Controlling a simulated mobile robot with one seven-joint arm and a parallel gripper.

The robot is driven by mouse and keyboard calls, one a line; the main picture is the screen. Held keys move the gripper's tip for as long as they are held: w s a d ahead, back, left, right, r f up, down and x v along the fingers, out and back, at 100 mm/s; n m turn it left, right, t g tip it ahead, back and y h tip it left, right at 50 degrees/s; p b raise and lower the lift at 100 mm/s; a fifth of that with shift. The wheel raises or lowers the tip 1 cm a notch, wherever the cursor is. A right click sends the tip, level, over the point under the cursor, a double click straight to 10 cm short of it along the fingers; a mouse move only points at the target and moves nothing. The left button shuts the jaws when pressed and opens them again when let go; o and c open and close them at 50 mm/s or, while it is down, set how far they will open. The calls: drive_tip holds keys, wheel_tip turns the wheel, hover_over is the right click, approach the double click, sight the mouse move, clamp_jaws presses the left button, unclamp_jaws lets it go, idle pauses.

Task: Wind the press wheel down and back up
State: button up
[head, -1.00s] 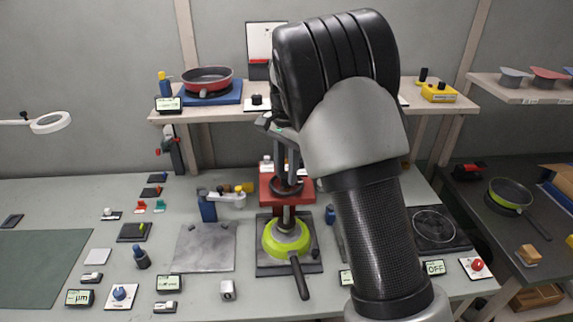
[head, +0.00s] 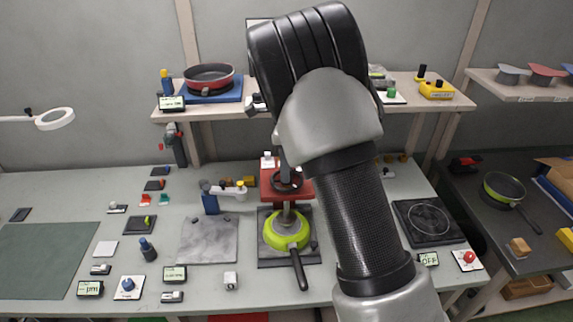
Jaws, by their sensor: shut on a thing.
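The press stands on the bench with a red head (head: 272,188) and a dark base plate (head: 266,258). Its black press wheel (head: 287,183) lies flat on top of the red head. A green pan (head: 287,232) with a dark handle sits on the base plate under the press spindle. My gripper (head: 287,178) points down at the wheel and is shut on it; my arm hides most of the gripper and the right part of the press.
A shelf above holds a red pan (head: 209,76) and a yellow box (head: 437,90). A grey slab (head: 207,240) lies left of the press. A dark round-ringed plate (head: 428,222) lies to the right. Small gauges and knobs stand along the front left.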

drive_tip(key=m, duration=0.6)
drive_tip(key=shift+d, duration=0.1)
idle(0.4)
drive_tip(key=o, duration=1.1)
wheel_tip(320, 180, up, 18)
drive_tip(key=shift+f, duration=0.25)
